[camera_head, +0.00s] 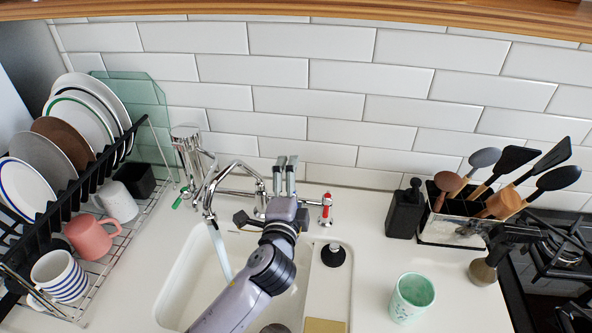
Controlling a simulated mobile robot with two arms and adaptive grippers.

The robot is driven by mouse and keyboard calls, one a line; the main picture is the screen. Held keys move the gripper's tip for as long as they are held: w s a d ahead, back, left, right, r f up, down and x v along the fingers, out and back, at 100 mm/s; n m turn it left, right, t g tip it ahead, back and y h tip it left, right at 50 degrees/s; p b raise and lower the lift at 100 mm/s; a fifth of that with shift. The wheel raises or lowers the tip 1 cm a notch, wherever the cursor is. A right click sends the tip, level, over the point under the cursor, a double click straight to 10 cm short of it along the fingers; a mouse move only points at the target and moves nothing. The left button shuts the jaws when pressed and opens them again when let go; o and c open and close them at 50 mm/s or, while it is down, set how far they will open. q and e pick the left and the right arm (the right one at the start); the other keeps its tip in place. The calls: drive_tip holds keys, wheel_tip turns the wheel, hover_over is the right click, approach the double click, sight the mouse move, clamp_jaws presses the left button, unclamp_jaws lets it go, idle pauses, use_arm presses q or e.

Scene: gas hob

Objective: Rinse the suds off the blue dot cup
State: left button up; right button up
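A pale mint-green cup (411,298) stands upright on the counter right of the sink. A stream of water (220,252) runs from the chrome tap (209,205) into the white sink (180,283). My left gripper (286,162) is behind the sink, between the tap and the red-marked handle (327,208), with its fingers pointing up. A narrow gap shows between the fingers; nothing is visible in it. My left arm hides part of the basin. My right gripper is out of view.
A dish rack (105,262) at left holds plates, a pink mug (92,237), a white mug (117,202) and a blue-striped cup (60,276). A black dispenser (405,212) and a utensil holder (448,232) stand at back right. The hob is far right.

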use_arm(q)
drive_tip(key=shift+r, duration=0.5)
drive_tip(key=shift+c, duration=0.3)
drive_tip(key=shift+s+r, duration=0.25)
drive_tip(key=shift+s, duration=0.15)
drive_tip(key=shift+c, duration=0.9)
drive_tip(key=shift+s, duration=0.3)
drive_tip(key=shift+c, duration=0.8)
drive_tip(key=shift+s+a+f, duration=0.2)
drive_tip(key=shift+s+f, duration=0.05)
drive_tip(key=shift+s, duration=0.05)
drive_tip(key=shift+c, duration=0.6)
drive_tip(key=shift+p+v, duration=0.5)
drive_tip(key=shift+v, duration=0.65)
drive_tip(key=shift+c, duration=1)
drive_tip(key=shift+s+a, duration=0.15)
drive_tip(key=shift+s, duration=0.25)
drive_tip(key=c, duration=0.4)
drive_tip(key=v, duration=0.2)
drive_tip(key=shift+s+a, duration=0.1)
drive_tip(key=shift+s, duration=0.15)
drive_tip(key=shift+c, duration=0.3)
drive_tip(key=f+v, duration=0.2)
drive_tip(key=v, duration=1.1)
drive_tip(key=shift+s+a, duration=0.25)
drive_tip(key=shift+a, duration=0.2)
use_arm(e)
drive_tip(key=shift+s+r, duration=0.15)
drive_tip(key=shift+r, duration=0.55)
